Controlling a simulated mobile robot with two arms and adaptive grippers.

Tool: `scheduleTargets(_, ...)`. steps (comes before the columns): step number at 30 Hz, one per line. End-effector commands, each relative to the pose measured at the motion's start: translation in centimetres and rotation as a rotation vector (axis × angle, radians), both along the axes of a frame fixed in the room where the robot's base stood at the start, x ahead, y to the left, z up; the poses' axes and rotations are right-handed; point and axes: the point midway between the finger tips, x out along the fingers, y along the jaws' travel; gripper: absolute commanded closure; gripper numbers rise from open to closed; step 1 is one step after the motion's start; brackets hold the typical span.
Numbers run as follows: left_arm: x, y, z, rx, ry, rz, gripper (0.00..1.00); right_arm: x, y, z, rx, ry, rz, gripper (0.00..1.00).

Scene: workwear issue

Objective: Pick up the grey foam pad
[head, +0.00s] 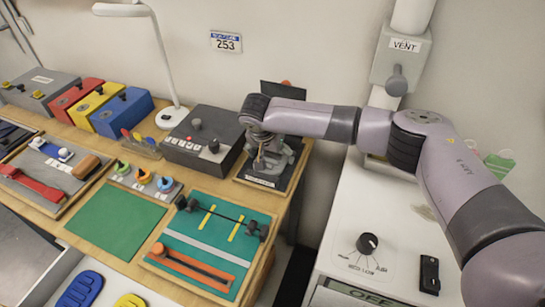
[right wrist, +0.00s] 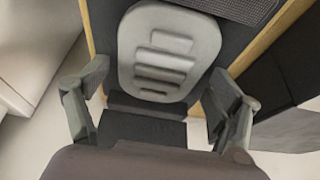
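The grey foam pad (right wrist: 168,52) shows in the right wrist view as a light grey rounded piece with several slots, lying on a dark surface. My right gripper (right wrist: 158,98) is open, with one finger on each side of the pad's lower part; nothing is clamped. In the head view my right gripper (head: 268,160) points down over a dark tray (head: 262,182) with a label on its front edge. There the gripper largely covers what lies on the tray, so I cannot tell the pad apart clearly. My left gripper is not in view.
A dark control box (head: 202,140) stands left of the tray, and a teal board (head: 210,245) with tools lies in front. A blue pad (head: 80,290) and a yellow pad (head: 130,300) lie at the lower left. A white cabinet (head: 375,215) stands right, beyond a gap.

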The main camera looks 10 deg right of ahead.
Motion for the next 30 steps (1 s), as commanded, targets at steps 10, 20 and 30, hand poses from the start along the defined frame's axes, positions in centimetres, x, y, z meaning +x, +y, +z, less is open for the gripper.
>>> scheduleTargets(10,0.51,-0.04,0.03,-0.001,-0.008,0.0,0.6,-0.01,0.0,0.02,0.0,0.0,0.0,0.41)
scheduleTargets(20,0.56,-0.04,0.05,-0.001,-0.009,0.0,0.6,-0.01,0.0,0.02,0.0,0.0,0.0,0.63)
scheduleTargets(30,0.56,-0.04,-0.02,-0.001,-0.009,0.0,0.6,0.02,0.0,0.43,0.0,0.0,-0.001,0.63)
